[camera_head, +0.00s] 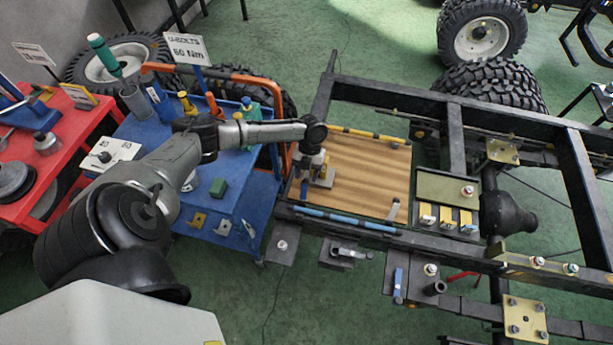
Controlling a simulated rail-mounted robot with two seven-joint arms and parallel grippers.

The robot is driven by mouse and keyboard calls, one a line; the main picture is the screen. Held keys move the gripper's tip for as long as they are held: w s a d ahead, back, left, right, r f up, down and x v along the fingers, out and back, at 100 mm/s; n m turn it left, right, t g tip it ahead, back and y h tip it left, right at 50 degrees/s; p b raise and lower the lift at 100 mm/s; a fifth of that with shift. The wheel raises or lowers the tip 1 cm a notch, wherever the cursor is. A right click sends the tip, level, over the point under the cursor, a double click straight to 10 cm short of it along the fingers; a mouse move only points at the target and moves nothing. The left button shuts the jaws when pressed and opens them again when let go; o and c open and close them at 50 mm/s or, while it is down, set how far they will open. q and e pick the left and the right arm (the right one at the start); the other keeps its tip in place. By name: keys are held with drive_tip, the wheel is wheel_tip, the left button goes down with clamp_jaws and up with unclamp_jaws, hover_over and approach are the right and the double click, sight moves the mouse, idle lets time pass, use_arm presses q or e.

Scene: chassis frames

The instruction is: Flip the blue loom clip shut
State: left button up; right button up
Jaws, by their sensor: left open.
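A small blue upright piece (304,188), which looks like the blue loom clip, stands at the left end of the wooden board (365,175). My left gripper (319,178) points down over the board's left end, just right of this blue piece, and is open. I cannot tell whether they touch. The gripper's fingers are small here and partly blend with the parts around them. Another narrow blue piece (398,284) sits on a dark bracket at the front rail. My right gripper is out of view.
The black chassis frame (375,92) surrounds the board. A blue and dark strip (345,221) lies along its front edge, and a yellow and black one (366,135) along its back. A tray (447,187) with yellow-marked parts is at right. A blue cart (222,206) stands left.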

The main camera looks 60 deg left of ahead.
use_arm(q)
drive_tip(key=shift+s+d+f, duration=0.15)
drive_tip(key=shift+d+f, duration=0.05)
drive_tip(key=shift+f, duration=0.4)
drive_tip(key=shift+c, duration=0.4)
clamp_jaws()
